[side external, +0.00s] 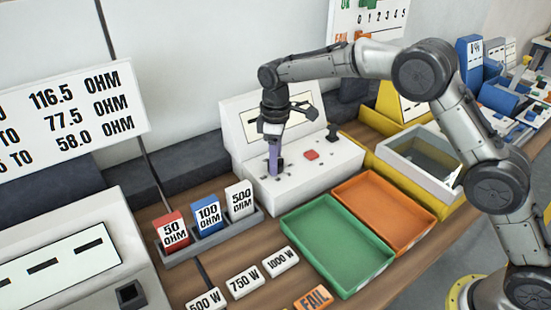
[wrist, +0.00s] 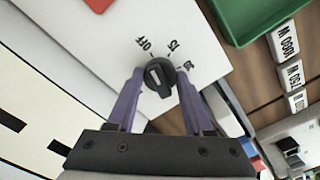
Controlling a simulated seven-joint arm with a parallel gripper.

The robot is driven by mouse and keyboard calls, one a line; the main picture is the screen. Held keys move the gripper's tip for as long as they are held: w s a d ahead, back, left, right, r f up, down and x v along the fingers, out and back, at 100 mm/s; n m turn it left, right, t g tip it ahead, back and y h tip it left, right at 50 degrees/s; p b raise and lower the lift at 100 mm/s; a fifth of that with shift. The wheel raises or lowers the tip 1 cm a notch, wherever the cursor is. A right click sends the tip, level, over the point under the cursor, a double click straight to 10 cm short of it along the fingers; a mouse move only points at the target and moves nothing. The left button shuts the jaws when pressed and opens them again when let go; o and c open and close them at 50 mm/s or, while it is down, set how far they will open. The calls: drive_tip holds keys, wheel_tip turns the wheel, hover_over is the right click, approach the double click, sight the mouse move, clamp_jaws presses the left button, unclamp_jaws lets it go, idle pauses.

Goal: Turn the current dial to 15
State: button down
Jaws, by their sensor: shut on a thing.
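The current dial (wrist: 158,78) is a round black knob with a pale mark on its face, on a white panel. The labels OFF, 15 and one that seems to read 30 stand around its far side in the wrist view. I cannot tell for sure which label the mark points to. My gripper (wrist: 160,74) has its two purple fingers on either side of the dial and is shut on it. In the side external view my gripper (side external: 274,165) points down onto the left part of the white console (side external: 330,165); the dial is mostly hidden there.
A red button (side external: 311,155) and a black lever (side external: 332,132) stand on the console right of my gripper. A green tray (side external: 335,235) and an orange tray (side external: 385,210) lie in front. Resistor cards (side external: 207,214) stand in a grey holder at left.

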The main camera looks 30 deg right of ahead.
drive_tip(key=shift+m, duration=0.3)
drive_tip(key=m, duration=0.9)
idle(0.3)
idle(0.3)
drive_tip(key=shift+c, duration=1.5)
unclamp_jaws()
drive_tip(key=shift+r, duration=0.1)
wheel_tip(320, 180, up, 14)
drive_tip(key=shift+d, duration=0.1)
